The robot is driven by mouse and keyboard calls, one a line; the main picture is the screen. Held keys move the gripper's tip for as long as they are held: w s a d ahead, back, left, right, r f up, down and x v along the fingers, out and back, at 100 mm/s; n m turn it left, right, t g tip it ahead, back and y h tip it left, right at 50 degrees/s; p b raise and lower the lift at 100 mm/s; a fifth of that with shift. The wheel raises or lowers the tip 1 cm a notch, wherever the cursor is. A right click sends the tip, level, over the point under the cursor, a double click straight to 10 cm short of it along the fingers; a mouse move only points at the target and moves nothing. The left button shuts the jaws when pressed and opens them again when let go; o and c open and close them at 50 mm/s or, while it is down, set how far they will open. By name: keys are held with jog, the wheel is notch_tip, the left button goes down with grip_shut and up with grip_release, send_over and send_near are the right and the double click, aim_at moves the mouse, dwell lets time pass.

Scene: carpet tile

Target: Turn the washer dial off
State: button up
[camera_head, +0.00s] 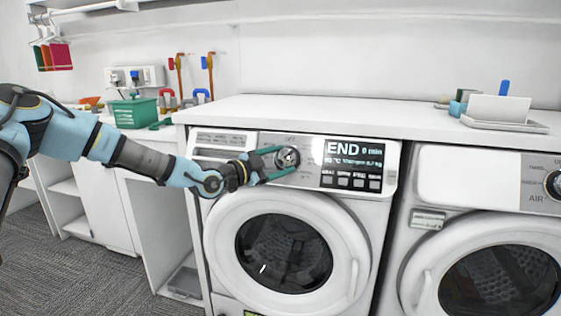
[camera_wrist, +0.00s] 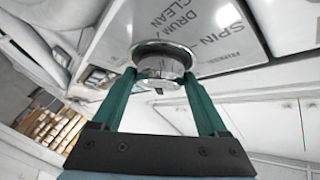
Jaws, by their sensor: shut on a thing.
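The washer dial (camera_head: 288,158) is a round silver knob on the control panel of the left washer (camera_head: 212,222), left of its display (camera_head: 352,163). The display reads END and 0 min. My gripper (camera_head: 280,160) reaches in from the left, its green fingers closed on the dial. In the wrist view the dial (camera_wrist: 161,66) sits between the two fingertips (camera_wrist: 163,75), which touch its sides. The panel beside it shows the words SPIN and DRUM CLEAN. The dial's pointer mark cannot be made out clearly.
A second machine (camera_head: 480,230) stands to the right with its own dial (camera_head: 553,184). A white countertop (camera_head: 380,116) runs above both, with a tray (camera_head: 505,123) at its right. A green basket (camera_head: 134,112) sits on the left counter. Carpet floor (camera_head: 85,270) lies lower left.

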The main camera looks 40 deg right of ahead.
jog(key=c, duration=0.6)
jog(key=shift+f, duration=0.1)
jog(key=shift+s+b, duration=0.1)
jog(key=shift+b, duration=0.25)
jog(key=shift+f+n+t+h+b, duration=0.3)
jog(key=shift+n+b, duration=0.3)
jog(key=shift+b, duration=0.2)
jog(key=n+t+b, duration=0.2)
jog(key=n+b, duration=0.1)
jog(key=shift+s+f+h, duration=0.1)
jog(key=shift+s+h, duration=0.1)
jog(key=shift+h, duration=0.2)
jog(key=n+t+b, duration=0.2)
jog(key=n, duration=0.1)
jog(key=shift+s+t+b, duration=0.15)
jog(key=shift+t+b, duration=0.15)
jog(key=shift+b, duration=0.05)
jog(key=shift+d+n+t+b, duration=0.1)
jog(key=shift+n+t+b, duration=1)
jog(key=shift+n+t, duration=1.05)
jog(key=shift+r+n, duration=0.2)
jog(key=shift+n, duration=0.35)
